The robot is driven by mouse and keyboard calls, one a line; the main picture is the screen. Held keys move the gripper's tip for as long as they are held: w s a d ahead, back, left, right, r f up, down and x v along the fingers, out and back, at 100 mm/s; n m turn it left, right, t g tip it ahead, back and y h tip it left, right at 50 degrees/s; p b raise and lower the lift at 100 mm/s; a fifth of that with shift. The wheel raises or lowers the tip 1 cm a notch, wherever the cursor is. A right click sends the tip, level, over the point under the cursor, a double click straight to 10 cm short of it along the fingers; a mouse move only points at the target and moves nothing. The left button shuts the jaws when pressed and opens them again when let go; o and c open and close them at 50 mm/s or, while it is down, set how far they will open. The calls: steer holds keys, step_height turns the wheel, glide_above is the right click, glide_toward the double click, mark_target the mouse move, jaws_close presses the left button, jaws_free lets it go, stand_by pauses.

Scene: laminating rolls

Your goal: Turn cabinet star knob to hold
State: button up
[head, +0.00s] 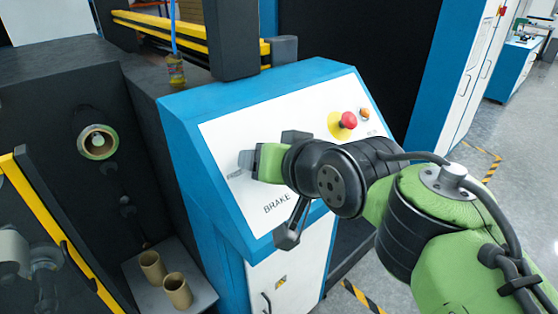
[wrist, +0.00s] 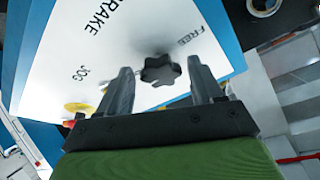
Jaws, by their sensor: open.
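The black star knob (wrist: 160,70) sits on the white sloping panel (wrist: 60,65) of the blue cabinet (head: 185,120). In the wrist view the knob lies between the two fingers of my open gripper (wrist: 160,65), with a gap on each side. The word FREE is printed near the right finger, BRAKE is at the upper left and JOG at the left. No HOLD label can be read. In the head view my gripper (head: 243,163) is at the panel's left part, above the BRAKE lettering, and the knob is hidden behind it.
A red mushroom button (head: 348,120) on a yellow plate and a small orange button (head: 364,114) are on the panel's upper right. Cardboard cores (head: 177,290) stand on a shelf at lower left. Floor is open at right.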

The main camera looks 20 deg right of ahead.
steer(key=p+v, duration=0.3)
steer(key=v, duration=1.2)
steer(key=shift+s, duration=0.15)
steer(key=shift+d+r, duration=0.1)
